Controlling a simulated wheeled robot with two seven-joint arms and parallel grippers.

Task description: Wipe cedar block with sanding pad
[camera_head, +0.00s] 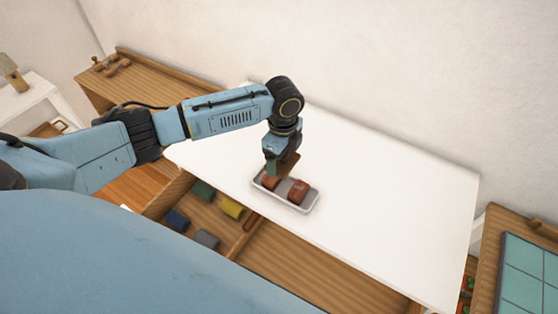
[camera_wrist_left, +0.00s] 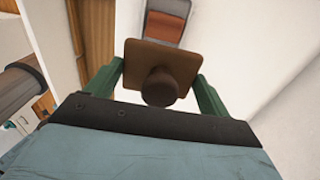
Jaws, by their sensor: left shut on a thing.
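My right gripper is out of view.
The white tabletop (camera_head: 400,220) is clear around the tray. An open wooden drawer below holds green, yellow (camera_head: 231,207), blue and grey pieces. A wooden shelf (camera_head: 135,75) stands behind left, and a teal-topped board (camera_head: 530,270) is at right.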

